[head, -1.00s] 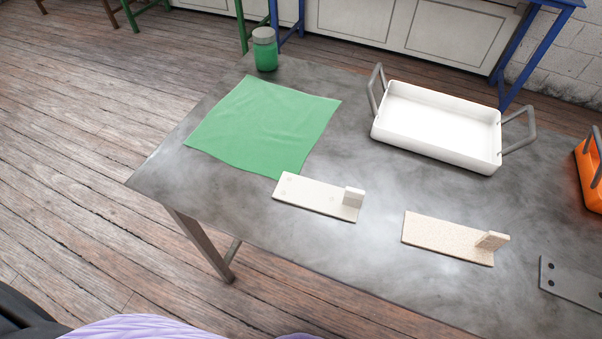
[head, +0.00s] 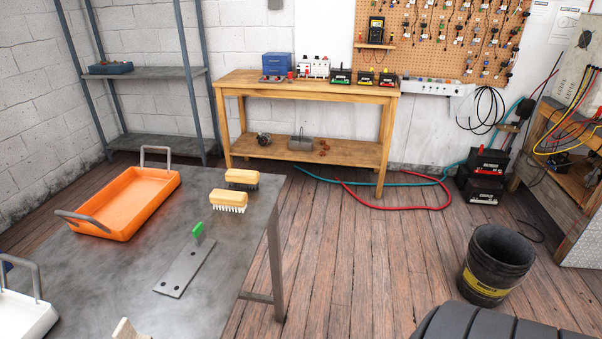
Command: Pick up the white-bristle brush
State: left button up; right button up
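The white-bristle brush (head: 228,201) lies near the right edge of the grey metal table (head: 215,262), bristles down, with a yellow wooden back. Just behind it is a similar brush with dark bristles (head: 242,179). The two brushes are close together. Neither of my grippers shows in the head view.
An orange tray (head: 126,203) with grey handles stands left of the brushes. A grey metal plate with a green upright tab (head: 184,267) lies in front of them. A white tray (head: 22,316) is at lower left. A black bucket (head: 494,264) stands on the floor at right.

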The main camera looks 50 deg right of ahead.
aim_at(236, 201)
jog(key=z, duration=1.15)
jog(key=i+l+u, duration=0.1)
jog(key=l, duration=0.2)
